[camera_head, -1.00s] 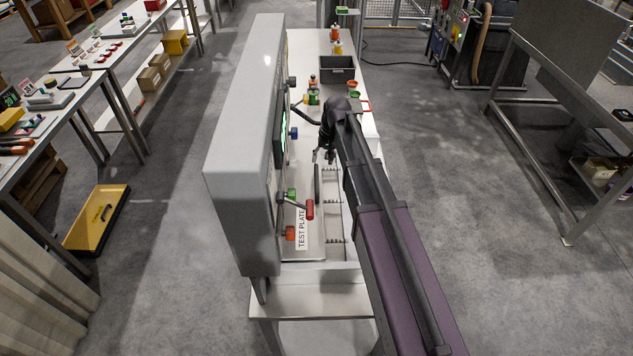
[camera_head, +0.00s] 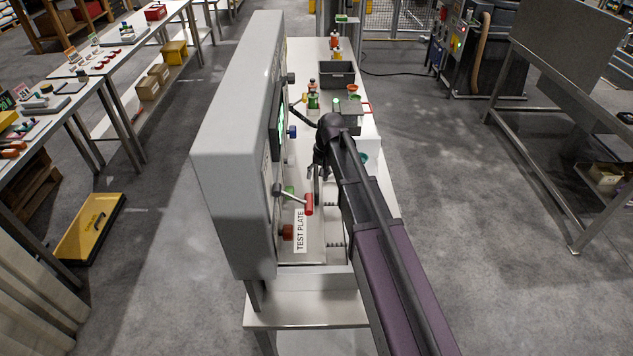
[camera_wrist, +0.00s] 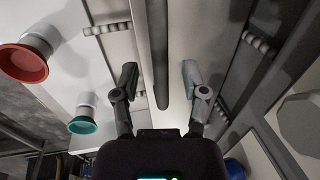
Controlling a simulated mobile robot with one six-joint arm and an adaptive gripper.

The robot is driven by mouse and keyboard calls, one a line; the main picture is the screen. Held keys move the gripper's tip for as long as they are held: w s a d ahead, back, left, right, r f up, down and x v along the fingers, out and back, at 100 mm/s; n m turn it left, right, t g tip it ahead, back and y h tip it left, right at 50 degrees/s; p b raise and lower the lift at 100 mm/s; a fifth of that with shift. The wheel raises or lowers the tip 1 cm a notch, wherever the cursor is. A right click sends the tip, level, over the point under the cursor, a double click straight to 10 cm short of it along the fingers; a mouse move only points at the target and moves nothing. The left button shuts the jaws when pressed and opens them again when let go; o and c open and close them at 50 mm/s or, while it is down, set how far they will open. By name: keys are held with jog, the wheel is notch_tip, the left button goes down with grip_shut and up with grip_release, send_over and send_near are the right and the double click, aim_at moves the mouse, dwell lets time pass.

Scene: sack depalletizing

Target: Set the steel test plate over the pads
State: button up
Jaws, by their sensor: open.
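The steel test plate (camera_wrist: 158,45) shows in the wrist view as a narrow dark upright bar, seen nearly edge-on. It stands between the two fingers of my gripper (camera_wrist: 158,82), with a gap on both sides. My gripper is open and holds nothing. In the head view my gripper (camera_head: 314,172) is low over the rack beside the grey cabinet, and my arm hides part of the rack. A "TEST PLATE" label (camera_head: 300,231) lies on the near part of the bench. I cannot make out the pads for certain.
The tall grey cabinet (camera_head: 234,150) with levers and knobs stands close on the left. Notched rack bars (camera_wrist: 106,29) flank the plate. A dark bin (camera_head: 337,74) and bottles stand at the far end.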

jog(key=shift+a+f, duration=0.1)
jog(key=shift+f, duration=0.3)
grip_shut()
dwell(0.4)
